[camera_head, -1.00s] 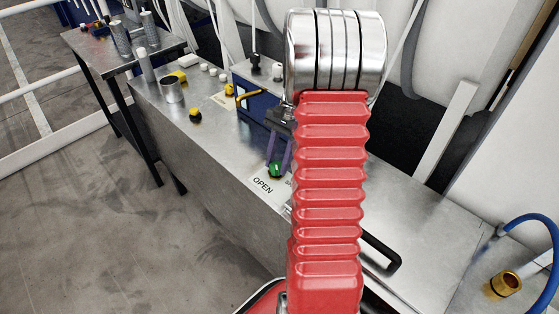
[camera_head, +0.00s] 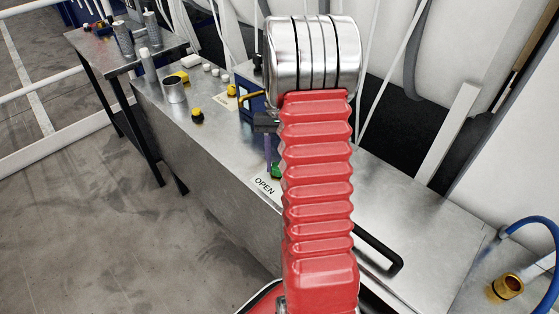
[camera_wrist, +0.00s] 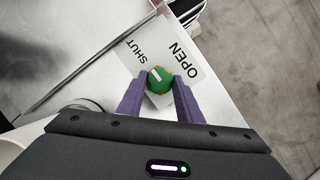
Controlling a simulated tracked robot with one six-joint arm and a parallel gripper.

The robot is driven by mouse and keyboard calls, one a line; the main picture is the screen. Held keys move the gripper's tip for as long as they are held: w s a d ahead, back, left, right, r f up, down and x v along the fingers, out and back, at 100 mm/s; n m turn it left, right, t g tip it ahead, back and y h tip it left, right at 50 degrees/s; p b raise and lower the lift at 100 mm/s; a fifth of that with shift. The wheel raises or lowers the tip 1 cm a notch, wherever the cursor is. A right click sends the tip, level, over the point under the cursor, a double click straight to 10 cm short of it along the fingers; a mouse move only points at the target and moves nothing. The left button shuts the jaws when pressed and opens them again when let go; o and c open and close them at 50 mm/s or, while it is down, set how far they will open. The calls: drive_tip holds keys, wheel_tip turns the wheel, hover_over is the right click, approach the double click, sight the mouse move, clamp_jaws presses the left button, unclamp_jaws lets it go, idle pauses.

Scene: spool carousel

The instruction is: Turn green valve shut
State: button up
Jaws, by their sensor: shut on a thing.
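The green valve (camera_wrist: 161,83) is a small round knob with a white stripe on top. It sits on a white plate (camera_wrist: 210,82) printed SHUT and OPEN. The stripe slants toward the upper left, roughly on the SHUT side. My gripper (camera_wrist: 160,82) has its two purple fingers on either side of the knob, shut on it. In the head view, the valve (camera_head: 275,171) and a purple finger (camera_head: 271,146) show only partly, as my red arm hides the rest. Only OPEN is readable there.
The plate lies on a steel bench (camera_head: 225,150). A blue box (camera_head: 247,93) stands behind my gripper. A black handle (camera_head: 378,247) and a brass fitting (camera_head: 507,286) are to the right.

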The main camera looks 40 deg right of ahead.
drive_tip(key=shift+a, duration=0.1)
drive_tip(key=o, duration=1)
drive_tip(key=shift+o, duration=0.2)
drive_tip(key=v, duration=1.3)
drive_tip(key=shift+r, duration=0.4)
drive_tip(key=shift+w, duration=0.1)
